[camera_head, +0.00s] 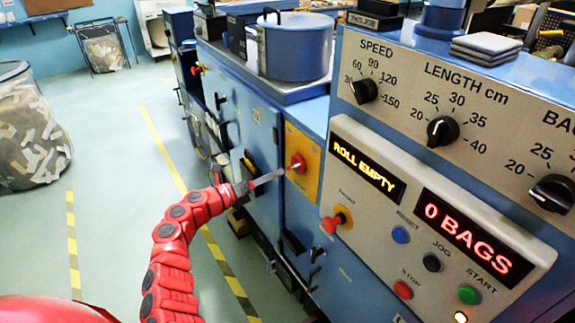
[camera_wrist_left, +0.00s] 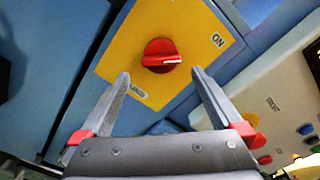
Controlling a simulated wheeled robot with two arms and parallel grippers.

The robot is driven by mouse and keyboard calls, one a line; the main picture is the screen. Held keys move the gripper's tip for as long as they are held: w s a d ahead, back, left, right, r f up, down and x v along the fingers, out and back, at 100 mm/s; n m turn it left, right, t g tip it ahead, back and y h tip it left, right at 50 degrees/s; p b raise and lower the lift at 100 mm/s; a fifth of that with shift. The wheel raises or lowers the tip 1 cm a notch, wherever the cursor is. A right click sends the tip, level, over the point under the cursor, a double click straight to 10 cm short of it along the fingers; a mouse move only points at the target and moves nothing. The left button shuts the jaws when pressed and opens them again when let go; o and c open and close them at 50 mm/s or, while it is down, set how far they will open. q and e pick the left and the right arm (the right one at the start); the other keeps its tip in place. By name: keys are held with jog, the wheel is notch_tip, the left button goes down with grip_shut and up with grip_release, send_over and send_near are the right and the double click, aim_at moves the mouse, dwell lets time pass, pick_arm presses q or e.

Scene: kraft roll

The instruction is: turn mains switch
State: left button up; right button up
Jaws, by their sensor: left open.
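The mains switch is a red rotary knob (camera_head: 297,163) on a yellow plate (camera_head: 303,185) on the blue machine front. In the left wrist view the knob (camera_wrist_left: 160,54) has a white mark pointing right. An "ON" label (camera_wrist_left: 218,40) is at the plate's upper right; a smaller label (camera_wrist_left: 138,91) at lower left is hard to read. My left gripper (camera_head: 280,173) reaches toward the knob. In the wrist view the left gripper (camera_wrist_left: 161,74) is open, its fingers either side of and just below the knob, with nothing between them. Contact cannot be told. My right gripper is not in view.
A control panel (camera_head: 380,235) with displays reading "ROLL EMPTY" and "0 BAGS" and several buttons juts out at the right. A red emergency-type button (camera_head: 330,224) sits close to the switch. A blue pot (camera_head: 295,50) stands on top.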

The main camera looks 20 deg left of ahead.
aim_at(290, 169)
pick_arm(q)
jog(key=p+x, duration=0.1)
jog(key=x, duration=0.4)
jog(key=shift+w+d+r, duration=0.15)
jog(key=shift+d, duration=0.05)
jog(key=shift+w+d, duration=0.3)
jog(key=c, duration=1.2)
